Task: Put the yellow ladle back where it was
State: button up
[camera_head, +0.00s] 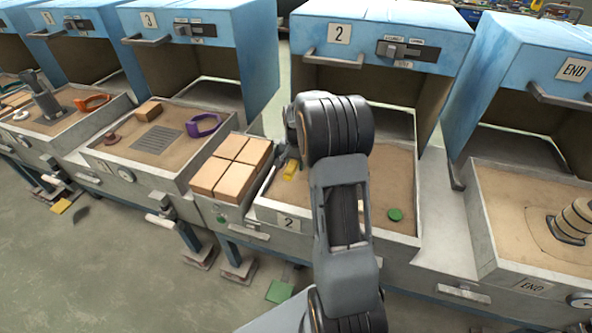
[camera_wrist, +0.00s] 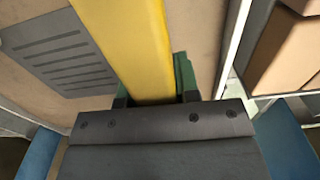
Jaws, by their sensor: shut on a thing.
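The yellow ladle (camera_wrist: 128,45) shows in the wrist view as a broad yellow bar running up from between my fingers. My gripper (camera_wrist: 154,87) is shut on it, with green finger pads at its sides. My arm hides most of the gripper there. The ladle's far end is out of the wrist view, and I cannot tell whether it touches the tray.
Tan blocks (camera_head: 232,166) fill a holder left of tray 2. A green disc (camera_head: 395,214) lies at that tray's right. The blue hood (camera_head: 378,38) overhangs its back. A purple ring (camera_head: 204,126) lies in tray 3. A ribbed piece (camera_head: 575,222) stands in the END tray.

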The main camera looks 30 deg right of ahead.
jog(key=shift+w+f, duration=0.1)
jog(key=shift+f, duration=1.4)
jog(key=shift+f, duration=0.1)
jog(key=o, duration=1)
jog(key=shift+f, duration=0.1)
notch_tip(320, 180, up, 11)
jog(key=shift+r+p, duration=0.15)
jog(key=shift+p, duration=0.4)
jog(key=shift+n, duration=0.7)
jog(key=s+a+r, duration=0.2)
jog(key=a+r, duration=0.1)
jog(key=shift+s+a, duration=0.15)
jog(key=shift+a, duration=0.05)
jog(key=s+a+n+t, duration=0.1)
jog(key=s+a+n, duration=0.1)
jog(key=s+a, duration=0.2)
jog(key=s+a+n+t, duration=0.1)
jog(key=s+a+n, duration=0.2)
jog(key=s, duration=0.5)
jog(key=s+a+n, duration=0.3)
jog(key=s+a, duration=0.3)
jog(key=shift+s+r+t, duration=0.15)
jog(key=shift+r+t, duration=0.1)
jog(key=shift+t, duration=0.15)
